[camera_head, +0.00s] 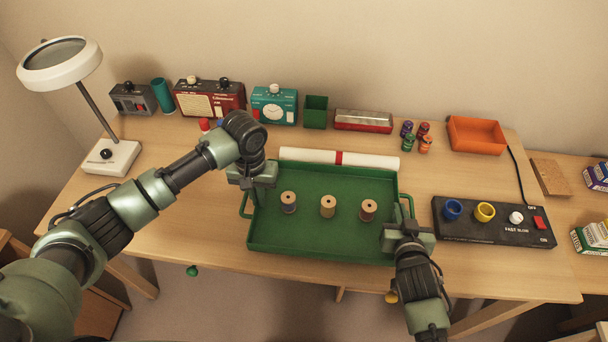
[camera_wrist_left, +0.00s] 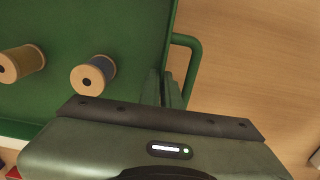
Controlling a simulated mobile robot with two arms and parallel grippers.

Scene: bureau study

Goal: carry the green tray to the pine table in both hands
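The green tray (camera_head: 320,244) lies on a light wooden desk (camera_head: 190,235), with three thread spools standing in it: left (camera_head: 288,203), middle (camera_head: 327,207) and right (camera_head: 368,210). My left gripper (camera_head: 246,184) is at the tray's left handle (camera_head: 243,206). In the left wrist view its fingers (camera_wrist_left: 164,90) are close together beside the handle (camera_wrist_left: 194,62); whether they grip it is unclear. My right gripper (camera_head: 396,232) is at the tray's right handle (camera_head: 408,205), its fingers mostly hidden. I cannot tell which wooden surface is the pine table.
A white roll with a red band (camera_head: 340,158) lies just behind the tray. A black control box (camera_head: 490,222) stands to its right. A lamp (camera_head: 108,158), radios (camera_head: 210,98), an orange bin (camera_head: 477,134) and small jars line the back. Another wooden surface (camera_head: 568,208) adjoins at right.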

